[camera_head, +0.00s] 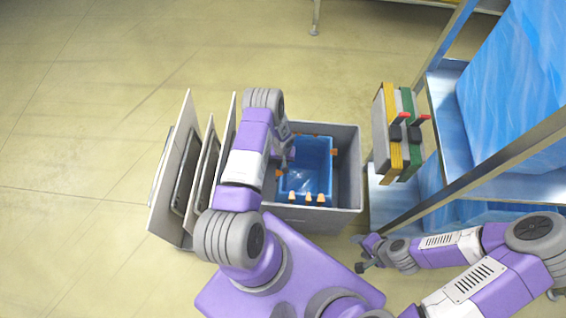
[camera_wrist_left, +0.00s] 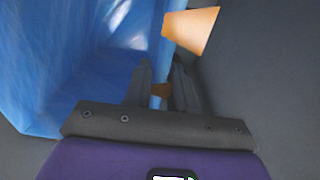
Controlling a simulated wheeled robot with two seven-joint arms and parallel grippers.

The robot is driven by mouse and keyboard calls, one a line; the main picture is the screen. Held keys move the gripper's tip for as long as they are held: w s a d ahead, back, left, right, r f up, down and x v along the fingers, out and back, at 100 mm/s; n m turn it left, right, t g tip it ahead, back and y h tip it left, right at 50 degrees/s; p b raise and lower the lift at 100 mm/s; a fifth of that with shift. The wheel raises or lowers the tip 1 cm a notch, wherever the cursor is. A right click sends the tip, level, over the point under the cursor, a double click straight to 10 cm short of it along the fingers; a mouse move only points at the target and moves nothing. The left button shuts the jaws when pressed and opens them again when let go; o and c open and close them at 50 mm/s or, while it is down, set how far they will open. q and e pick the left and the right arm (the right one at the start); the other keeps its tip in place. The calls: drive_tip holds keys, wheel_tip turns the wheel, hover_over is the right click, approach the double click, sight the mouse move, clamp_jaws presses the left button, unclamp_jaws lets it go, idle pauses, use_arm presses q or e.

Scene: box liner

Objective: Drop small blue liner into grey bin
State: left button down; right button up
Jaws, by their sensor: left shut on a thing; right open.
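The grey bin (camera_head: 346,172) stands on the floor in the middle of the head view. The small blue liner (camera_head: 306,165) is inside the bin, open at the top, with orange tabs along its rim. My left gripper (camera_head: 287,160) reaches into the bin at the liner's left side and is shut on the liner's edge. The left wrist view shows its fingers (camera_wrist_left: 165,85) around the edge of the blue liner (camera_wrist_left: 90,75), just below an orange tab (camera_wrist_left: 192,30). My right gripper (camera_head: 366,255) is open and empty, outside the bin to its lower right.
Upright panels (camera_head: 172,185) stand close to the bin's left. Yellow and green panels with red-handled clamps (camera_head: 398,130) stand to its right. A metal rack (camera_head: 452,120) with blue sheeting (camera_head: 515,90) fills the right side. The floor (camera_head: 90,120) beyond the bin is clear.

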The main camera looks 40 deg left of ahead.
use_arm(q)
drive_tip(key=shift+f, duration=0.55)
drive_tip(key=c, duration=0.9)
unclamp_jaws()
drive_tip(key=shift+c, duration=0.2)
drive_tip(key=shift+r, duration=0.1)
wheel_tip(320, 180, up, 13)
drive_tip(key=p, duration=0.4)
drive_tip(key=s+d+r+m+h, duration=0.2)
drive_tip(key=s+d+r, duration=0.2)
drive_tip(key=s+d, duration=0.3)
drive_tip(key=s+d+r+m+h, duration=0.1)
drive_tip(key=s+d+r, duration=0.3)
drive_tip(key=d, duration=1.2)
drive_tip(key=s+h, duration=0.1)
drive_tip(key=s, duration=0.3)
drive_tip(key=shift+d+r+m+t, duration=0.2)
drive_tip(key=shift+m+t, duration=0.1)
drive_tip(key=shift+m, duration=0.1)
